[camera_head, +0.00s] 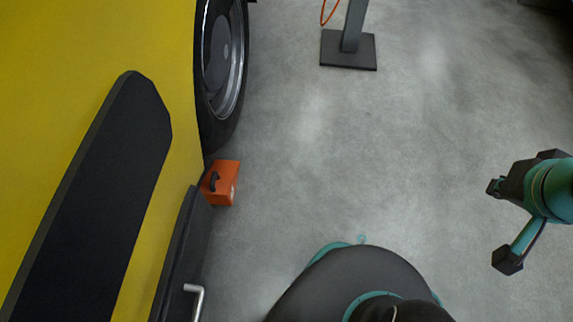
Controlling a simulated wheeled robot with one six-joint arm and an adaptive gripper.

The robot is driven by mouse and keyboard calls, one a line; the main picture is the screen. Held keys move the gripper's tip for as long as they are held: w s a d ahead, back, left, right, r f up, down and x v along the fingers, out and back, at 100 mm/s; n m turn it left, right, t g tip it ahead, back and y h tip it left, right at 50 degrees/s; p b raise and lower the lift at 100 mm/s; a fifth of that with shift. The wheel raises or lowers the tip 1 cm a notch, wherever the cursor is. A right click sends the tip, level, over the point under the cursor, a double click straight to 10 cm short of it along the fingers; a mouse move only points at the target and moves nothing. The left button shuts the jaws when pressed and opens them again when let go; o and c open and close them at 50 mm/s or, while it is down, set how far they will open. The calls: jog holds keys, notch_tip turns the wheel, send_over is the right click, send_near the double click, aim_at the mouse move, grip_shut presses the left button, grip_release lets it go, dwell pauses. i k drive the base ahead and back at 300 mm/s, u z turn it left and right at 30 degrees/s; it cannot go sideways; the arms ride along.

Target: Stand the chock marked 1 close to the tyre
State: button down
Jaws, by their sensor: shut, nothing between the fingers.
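An orange chock (226,178) with a black handle stands on the floor just below the black tyre (217,132) in the head view, beside the yellow vehicle's side. It is very close to the tyre; I cannot tell whether they touch. A small pale mark shows on its right face, too small to read. My gripper (495,187) is at the right side, dark, shut and empty, well apart from the chock and the tyre.
The yellow vehicle (70,40) with dark side panels fills the left. A grey post on a dark square base (348,60) stands at the top, with an orange loop beside it. The grey floor between vehicle and gripper is clear.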

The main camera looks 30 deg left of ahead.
aim_at(218, 186)
jog(key=z, duration=0.55)
jog(key=i, duration=0.5)
jog(key=u, duration=2.1)
